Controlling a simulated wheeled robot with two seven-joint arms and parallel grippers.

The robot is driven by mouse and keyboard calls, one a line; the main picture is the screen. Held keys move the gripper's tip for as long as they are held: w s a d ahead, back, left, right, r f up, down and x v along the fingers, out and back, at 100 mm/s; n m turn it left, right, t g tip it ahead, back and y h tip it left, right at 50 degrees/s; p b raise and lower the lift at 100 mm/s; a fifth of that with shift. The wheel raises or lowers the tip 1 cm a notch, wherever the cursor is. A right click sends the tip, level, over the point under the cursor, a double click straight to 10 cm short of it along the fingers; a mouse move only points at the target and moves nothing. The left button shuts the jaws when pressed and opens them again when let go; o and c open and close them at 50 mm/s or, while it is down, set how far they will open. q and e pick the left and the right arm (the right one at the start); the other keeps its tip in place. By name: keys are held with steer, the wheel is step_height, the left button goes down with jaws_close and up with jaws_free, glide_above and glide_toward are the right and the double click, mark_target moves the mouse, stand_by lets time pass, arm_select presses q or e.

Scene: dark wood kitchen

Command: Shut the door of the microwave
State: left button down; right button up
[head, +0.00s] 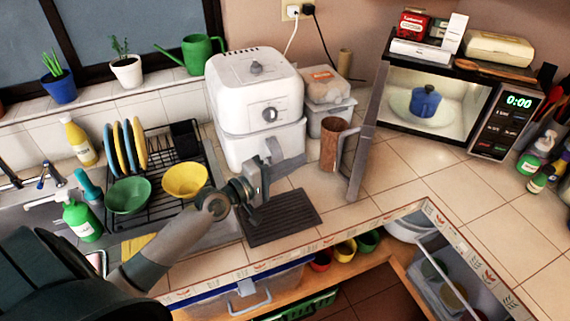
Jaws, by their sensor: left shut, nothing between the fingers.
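The microwave (492,122) stands on the counter at the right, with a lit green display and a blue pot (425,101) inside on the glass plate. Its door (367,125) is wide open, swung out from the left side of the opening and seen nearly edge-on. My left gripper (261,180) is shut and empty, in front of the white air fryer and to the left of the door, apart from it. My right gripper is not in view.
A brown cup (333,145) stands close to the left of the door. The air fryer (255,100) and a dark mat (283,217) are near my left gripper. Packages (412,25) lie on the microwave. The counter right of the door is clear. A drawer (455,285) is open below.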

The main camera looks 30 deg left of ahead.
arm_select(q)
steer(key=w+d+p, duration=0.3)
steer(key=w+d, duration=0.2)
steer(key=shift+w+d, duration=0.15)
steer(key=shift+d, duration=0.15)
steer(key=shift+f, duration=0.1)
